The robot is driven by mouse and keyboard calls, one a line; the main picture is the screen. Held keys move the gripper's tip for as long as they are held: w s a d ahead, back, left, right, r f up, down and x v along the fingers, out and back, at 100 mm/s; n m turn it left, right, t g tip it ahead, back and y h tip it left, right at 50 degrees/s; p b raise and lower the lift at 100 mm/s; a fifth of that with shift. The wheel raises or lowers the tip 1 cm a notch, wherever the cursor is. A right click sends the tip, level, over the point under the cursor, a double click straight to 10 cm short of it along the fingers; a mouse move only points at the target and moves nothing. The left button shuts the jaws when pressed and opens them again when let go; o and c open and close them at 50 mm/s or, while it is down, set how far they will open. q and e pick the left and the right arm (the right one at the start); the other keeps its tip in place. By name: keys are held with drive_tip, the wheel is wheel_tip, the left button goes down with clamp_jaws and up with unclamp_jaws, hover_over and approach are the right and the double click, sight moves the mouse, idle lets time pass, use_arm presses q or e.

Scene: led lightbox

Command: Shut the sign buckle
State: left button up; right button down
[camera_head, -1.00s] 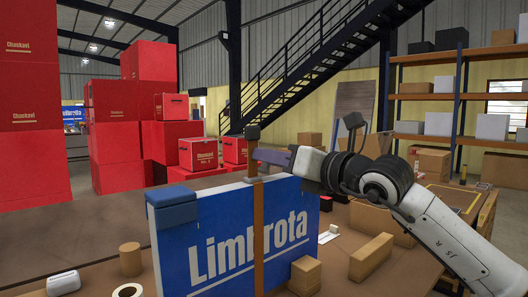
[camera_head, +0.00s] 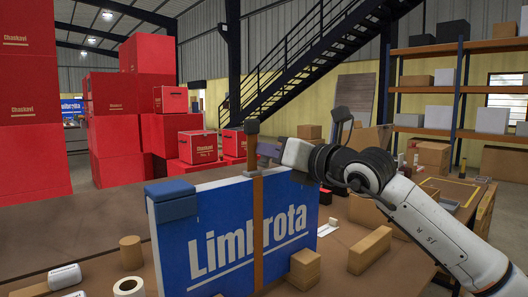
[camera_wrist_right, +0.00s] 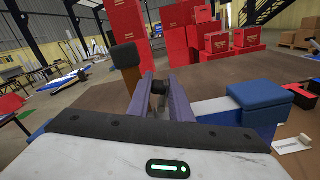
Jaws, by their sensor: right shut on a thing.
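The blue sign (camera_head: 210,245) with white "Limbrota" letters stands upright on the brown table in the head view. A brown strap (camera_head: 258,225) runs down its face, and a blue cap sits on its left top corner (camera_head: 171,200). My left gripper is out of view.
Small cardboard boxes (camera_head: 369,250) stand in front of and right of the sign. A tape roll (camera_head: 129,287) and a brown cylinder (camera_head: 131,252) are at the left. Red boxes (camera_head: 198,147) are stacked behind. The table behind the sign is mostly clear.

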drive_tip(key=shift+f+m+b, duration=0.15)
drive_tip(key=shift+m+b, duration=0.55)
drive_tip(key=shift+b, duration=0.15)
drive_tip(key=shift+w+d+m+b, duration=0.15)
drive_tip(key=shift+m+b, duration=0.2)
drive_tip(key=shift+m, duration=0.2)
drive_tip(key=shift+w+d+m+b, duration=0.15)
drive_tip(key=shift+m+b, duration=0.15)
drive_tip(key=shift+m, duration=0.25)
drive_tip(key=shift+d+m, duration=0.15)
drive_tip(key=shift+m, duration=0.45)
drive_tip(key=shift+w+d+m, duration=0.2)
drive_tip(key=shift+d+m, duration=0.05)
drive_tip(key=shift+m, duration=0.65)
drive_tip(key=c, duration=1.7)
unclamp_jaws()
drive_tip(key=shift+f, duration=0.1)
